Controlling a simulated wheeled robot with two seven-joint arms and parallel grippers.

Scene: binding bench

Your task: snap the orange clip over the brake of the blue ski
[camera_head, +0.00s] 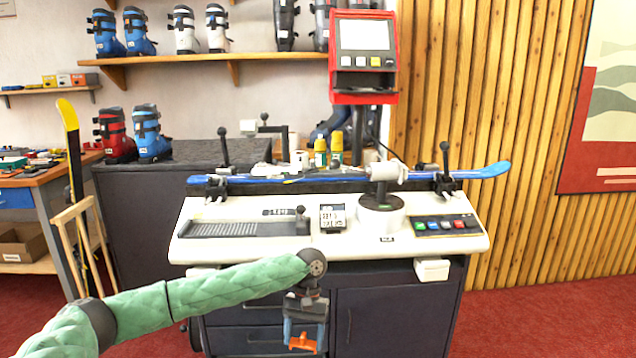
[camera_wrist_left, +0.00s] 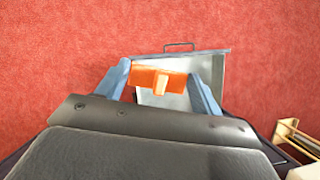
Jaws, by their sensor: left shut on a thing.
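The orange clip (camera_head: 302,342) is held between the fingers of my left gripper (camera_head: 304,338), which hangs low in front of the bench's dark cabinet. In the left wrist view the orange clip (camera_wrist_left: 158,80) spans between the two blue-grey fingers of the left gripper (camera_wrist_left: 163,84). The blue ski (camera_head: 330,177) lies lengthwise across the vises on the bench top, above and behind the gripper. The brake on it is too small to make out clearly. My right gripper is not in view.
The white bench top (camera_head: 245,213) carries a small display box (camera_head: 333,217), a round white post base (camera_head: 381,215) and a button panel (camera_head: 445,224). A red screen unit (camera_head: 363,60) rises behind. Red floor is clear at the right.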

